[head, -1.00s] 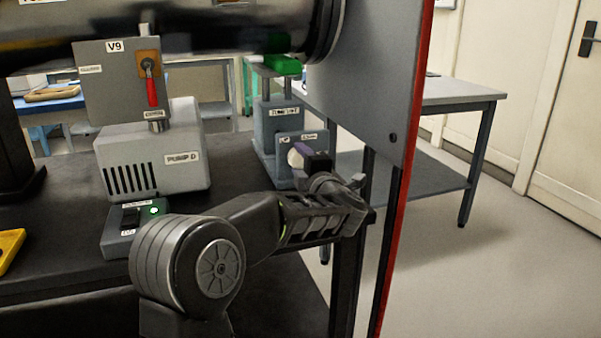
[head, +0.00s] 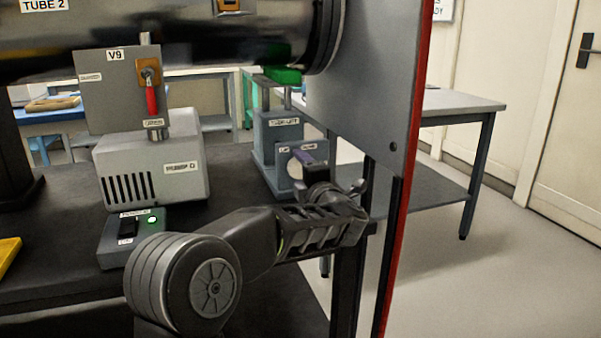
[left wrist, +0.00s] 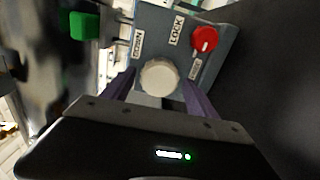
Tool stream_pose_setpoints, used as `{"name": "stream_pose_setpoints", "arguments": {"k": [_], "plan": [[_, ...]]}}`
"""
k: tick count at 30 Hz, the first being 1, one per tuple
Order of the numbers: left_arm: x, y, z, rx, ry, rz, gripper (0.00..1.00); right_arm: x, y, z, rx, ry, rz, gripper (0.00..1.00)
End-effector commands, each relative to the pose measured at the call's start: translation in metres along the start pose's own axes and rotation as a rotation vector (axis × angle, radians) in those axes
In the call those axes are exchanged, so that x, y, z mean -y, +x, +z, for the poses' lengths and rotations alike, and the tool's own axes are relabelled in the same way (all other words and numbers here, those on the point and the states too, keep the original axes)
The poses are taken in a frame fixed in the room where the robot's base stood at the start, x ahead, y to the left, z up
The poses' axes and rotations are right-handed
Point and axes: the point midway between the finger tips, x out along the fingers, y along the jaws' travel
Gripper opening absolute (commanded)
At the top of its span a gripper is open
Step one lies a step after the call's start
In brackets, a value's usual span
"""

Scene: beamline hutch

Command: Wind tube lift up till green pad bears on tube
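The blue-grey tube lift (head: 277,133) stands on the dark bench under the right end of the dark tube (head: 150,42). Its green pad (head: 283,75) sits on posts just below the tube; I cannot tell whether they touch. The green pad also shows in the left wrist view (left wrist: 84,27). My left gripper (head: 303,170) is at the lift's front. In the left wrist view its purple fingers stand open on either side of the pale round knob (left wrist: 159,78), close to it. A red lock knob (left wrist: 204,39) is to the right. My right gripper is not in view.
A grey pump (head: 150,172), a small switch box (head: 131,237) with a green light and a valve box (head: 122,92) with a red handle stand left of the lift. A grey panel (head: 365,100) with a red edge rises just right of it.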

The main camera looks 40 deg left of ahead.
Motion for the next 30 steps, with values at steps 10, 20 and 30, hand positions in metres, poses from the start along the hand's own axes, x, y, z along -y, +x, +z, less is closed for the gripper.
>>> {"name": "stream_pose_setpoints", "arguments": {"k": [10,20,30], "plan": [[-0.002,-0.003,0.000,-0.001,-0.001,0.002,0.70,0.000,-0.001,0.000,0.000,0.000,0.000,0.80],[-0.003,-0.049,0.001,0.003,-0.001,0.000,0.70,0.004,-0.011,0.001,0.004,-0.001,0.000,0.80],[-0.001,-0.079,0.000,-0.001,0.000,0.001,0.70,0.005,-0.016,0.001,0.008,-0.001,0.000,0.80]]}}
